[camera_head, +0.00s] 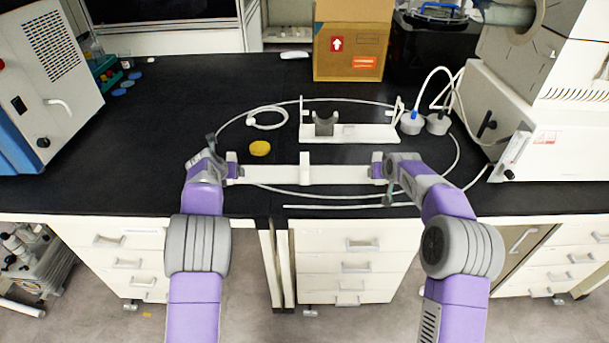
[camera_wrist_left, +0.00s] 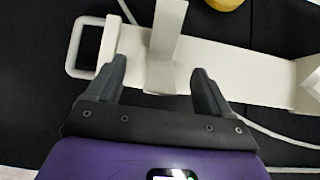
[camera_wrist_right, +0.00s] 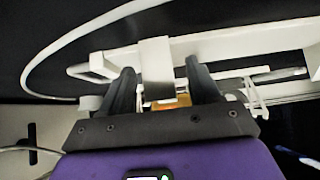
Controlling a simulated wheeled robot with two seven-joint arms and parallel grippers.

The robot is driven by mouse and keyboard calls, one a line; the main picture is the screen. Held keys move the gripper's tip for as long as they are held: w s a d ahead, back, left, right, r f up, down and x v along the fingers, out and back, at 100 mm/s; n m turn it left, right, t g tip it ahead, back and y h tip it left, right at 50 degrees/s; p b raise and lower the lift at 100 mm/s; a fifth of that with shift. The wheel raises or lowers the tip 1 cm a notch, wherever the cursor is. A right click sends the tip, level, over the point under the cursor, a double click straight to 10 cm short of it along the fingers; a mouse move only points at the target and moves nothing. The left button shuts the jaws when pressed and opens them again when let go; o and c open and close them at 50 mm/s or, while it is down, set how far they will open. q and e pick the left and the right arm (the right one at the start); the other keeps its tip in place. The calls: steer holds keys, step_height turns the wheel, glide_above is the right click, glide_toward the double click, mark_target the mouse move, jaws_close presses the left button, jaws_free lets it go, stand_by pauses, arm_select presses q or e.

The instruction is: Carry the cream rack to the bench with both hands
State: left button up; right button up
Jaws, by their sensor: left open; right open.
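The cream rack (camera_head: 335,175) is a long low bar with upright posts, and it appears to lie along the front of the black bench. My left gripper (camera_head: 230,170) is at its left end. In the left wrist view the open fingers (camera_wrist_left: 160,70) stand on either side of a cream upright (camera_wrist_left: 164,45), with gaps showing. My right gripper (camera_head: 386,170) is at the right end. In the right wrist view its open fingers (camera_wrist_right: 160,68) flank another upright (camera_wrist_right: 155,62). Both grippers partly hide the rack's ends in the head view.
Behind the rack are a second white stand (camera_head: 350,133) with a grey cradle, a yellow disc (camera_head: 260,148) and looped white tubing (camera_head: 240,121). Grey-capped bottles (camera_head: 412,124) and a large white machine (camera_head: 485,95) stand to the right.

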arm_select(q)
steer(key=shift+o, duration=0.6)
steer(key=shift+f, duration=0.15)
arm_select(e)
steer(key=shift+o, duration=1.2)
steer(key=o, duration=0.3)
steer(key=shift+f, duration=0.2)
arm_select(q)
steer(key=shift+s+r, duration=0.25)
steer(key=shift+r, duration=0.15)
arm_select(e)
steer(key=shift+s+r, duration=0.25)
steer(key=shift+r, duration=0.15)
arm_select(q)
steer(key=v, duration=1)
arm_select(e)
steer(key=v, duration=1)
steer(key=shift+s+r, duration=0.1)
steer(key=shift+s, duration=0.05)
arm_select(q)
steer(key=shift+s, duration=0.1)
